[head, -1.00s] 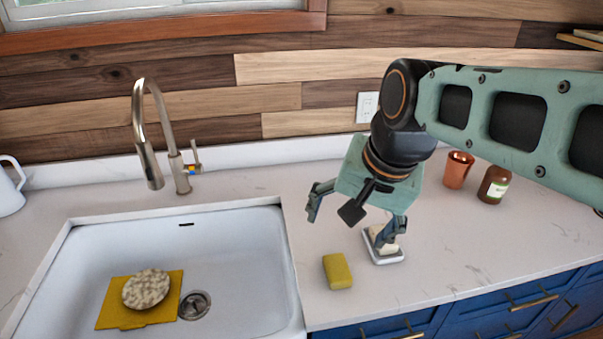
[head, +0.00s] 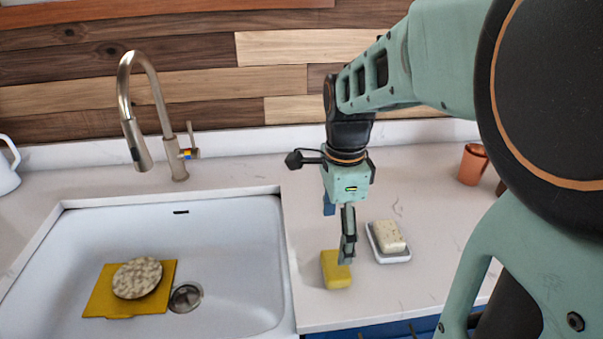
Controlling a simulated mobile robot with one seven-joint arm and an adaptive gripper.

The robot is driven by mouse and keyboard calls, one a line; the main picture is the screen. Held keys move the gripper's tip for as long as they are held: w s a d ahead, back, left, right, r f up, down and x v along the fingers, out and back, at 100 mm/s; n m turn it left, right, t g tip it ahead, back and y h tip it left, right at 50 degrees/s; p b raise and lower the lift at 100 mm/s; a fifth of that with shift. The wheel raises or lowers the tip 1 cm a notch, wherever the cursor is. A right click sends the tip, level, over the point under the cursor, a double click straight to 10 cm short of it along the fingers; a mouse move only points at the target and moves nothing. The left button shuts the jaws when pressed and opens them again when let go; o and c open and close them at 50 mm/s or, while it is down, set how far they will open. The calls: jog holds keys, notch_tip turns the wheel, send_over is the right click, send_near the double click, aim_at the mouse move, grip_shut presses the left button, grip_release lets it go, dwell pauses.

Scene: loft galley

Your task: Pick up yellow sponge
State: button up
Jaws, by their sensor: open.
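The yellow sponge (head: 334,272) lies on the pale countertop, just right of the sink. My gripper (head: 340,238) is open and points down at the sponge. One finger overlaps the sponge's right part in the picture, and the other finger shows behind it, farther back. I cannot tell whether a finger touches the sponge. Nothing is held.
A soap bar (head: 389,236) on a white dish (head: 393,257) stands close to the right of the sponge. The white sink (head: 225,255) is at left, holding a yellow board (head: 99,300) and a speckled round thing (head: 137,278). A faucet (head: 177,160) and copper cup (head: 472,165) stand behind.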

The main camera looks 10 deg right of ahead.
send_over(336, 264)
jog(key=f, duration=0.5)
jog(key=shift+s+a+f+b, duration=0.1)
jog(key=shift+s+a+b, duration=0.1)
jog(key=shift+a+b, duration=0.1)
jog(key=shift+w+d+f+b, duration=0.15)
jog(key=shift+f+b, duration=0.1)
jog(key=shift+f, duration=1.25)
jog(key=shift+w+d+f+b, duration=0.1)
jog(key=shift+d+f+b, duration=0.1)
jog(key=shift+f, duration=1.25)
jog(key=shift+c, duration=0.3)
jog(key=c, duration=1)
